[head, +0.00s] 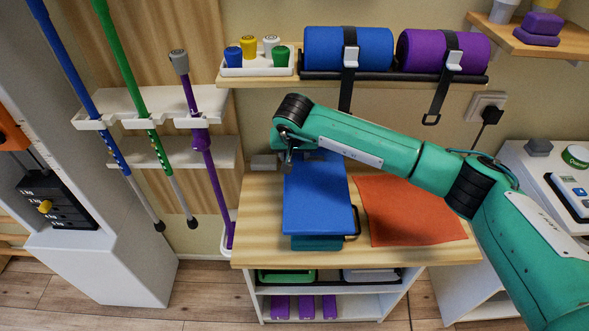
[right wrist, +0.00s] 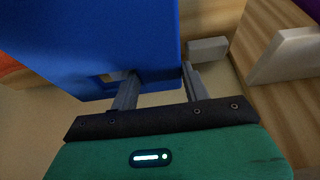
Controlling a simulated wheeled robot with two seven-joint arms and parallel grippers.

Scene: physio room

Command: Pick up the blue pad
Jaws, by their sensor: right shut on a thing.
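The blue pad (head: 318,200) is a flat rectangular slab over the wooden table, on or just above a teal thing (head: 316,242) that shows at its front edge. My right gripper (head: 292,158) reaches the pad's far edge from the right, and its fingers are mostly hidden by my arm. In the right wrist view, the pad (right wrist: 100,45) lies between the two grey fingers of my right gripper (right wrist: 158,88), which is shut on it. I cannot tell whether the pad touches what is under it. My left gripper is not in view.
An orange cloth (head: 410,212) lies on the table (head: 262,240) right of the pad. A wall shelf (head: 255,80) with blue and purple rolls (head: 348,48) hangs above, its straps dangling. Blue, green and purple poles (head: 195,115) stand at left. A white device (head: 550,170) is at right.

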